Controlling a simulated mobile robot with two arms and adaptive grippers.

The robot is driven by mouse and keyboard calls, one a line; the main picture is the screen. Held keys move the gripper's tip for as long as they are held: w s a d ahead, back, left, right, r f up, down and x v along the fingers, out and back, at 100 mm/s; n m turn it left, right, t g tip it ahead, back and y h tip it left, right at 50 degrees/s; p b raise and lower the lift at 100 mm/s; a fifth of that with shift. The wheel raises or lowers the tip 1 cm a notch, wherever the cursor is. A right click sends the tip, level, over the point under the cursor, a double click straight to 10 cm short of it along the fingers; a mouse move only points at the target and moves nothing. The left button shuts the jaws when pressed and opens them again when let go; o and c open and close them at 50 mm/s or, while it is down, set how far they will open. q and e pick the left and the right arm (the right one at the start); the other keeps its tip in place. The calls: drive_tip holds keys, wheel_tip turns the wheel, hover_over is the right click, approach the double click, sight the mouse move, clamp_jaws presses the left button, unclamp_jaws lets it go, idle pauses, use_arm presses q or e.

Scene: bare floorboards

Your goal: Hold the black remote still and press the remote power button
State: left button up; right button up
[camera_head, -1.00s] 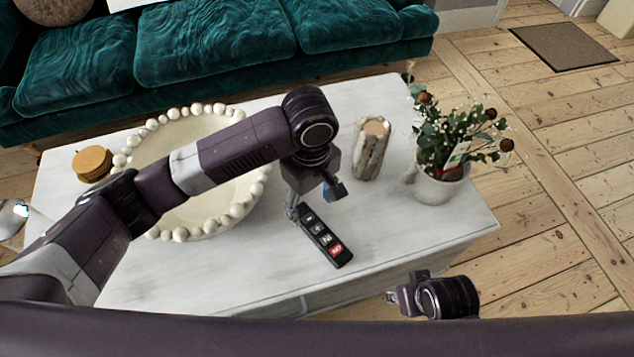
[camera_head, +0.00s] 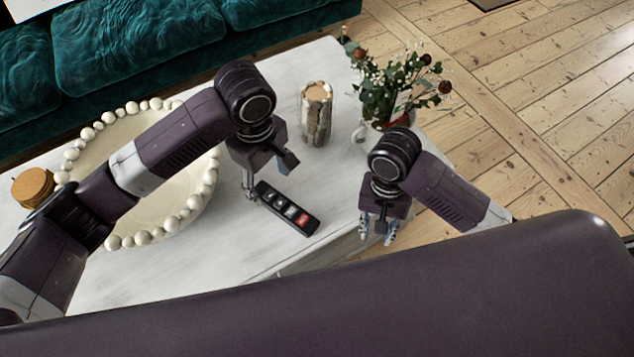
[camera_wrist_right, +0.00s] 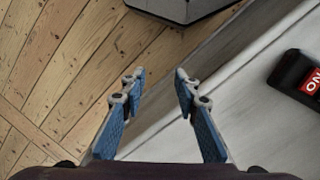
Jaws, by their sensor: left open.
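The black remote (camera_head: 283,204) lies on the white table, with a red button (camera_head: 302,219) at its near right end. My left gripper (camera_head: 266,178) is open at the remote's far left end, one finger beside it on the left; its contact with the remote cannot be told. My right gripper (camera_head: 378,238) is open and empty, pointing down to the right of the remote and apart from it. In the right wrist view, the remote's red-button end (camera_wrist_right: 292,72) shows at the right edge, and the right fingers (camera_wrist_right: 158,88) are spread over the table's edge.
A beaded round tray (camera_head: 118,240) fills the table's left side, with brown coasters (camera_head: 33,187) beside it. A rough candle-like cylinder (camera_head: 316,118) and a potted plant (camera_head: 398,90) stand behind the grippers. A green sofa (camera_head: 140,40) stands behind the table. Floorboards lie open at right.

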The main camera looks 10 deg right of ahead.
sight(274, 199)
drive_tip(key=w+a+r+m, duration=0.1)
drive_tip(key=a+r, duration=0.1)
drive_tip(key=w+a+r+y, duration=0.1)
drive_tip(key=w+a+r, duration=0.1)
drive_tip(key=w+a+r+m, duration=0.1)
drive_tip(key=a, duration=0.1)
drive_tip(key=shift+w+a+r+m+y, duration=0.2)
drive_tip(key=shift+r+m+y, duration=0.1)
drive_tip(key=shift+r, duration=0.1)
use_arm(q)
drive_tip(key=shift+f, duration=3.9)
use_arm(e)
drive_tip(key=w+a+r+m+y, duration=0.2)
drive_tip(key=w+a+r+m, duration=0.1)
drive_tip(key=a+r+m, duration=0.1)
drive_tip(key=shift+w+a+r, duration=0.35)
drive_tip(key=shift+a+r, duration=0.5)
drive_tip(key=shift+r, duration=0.35)
use_arm(q)
drive_tip(key=c, duration=1.4)
drive_tip(key=shift+o, duration=0.2)
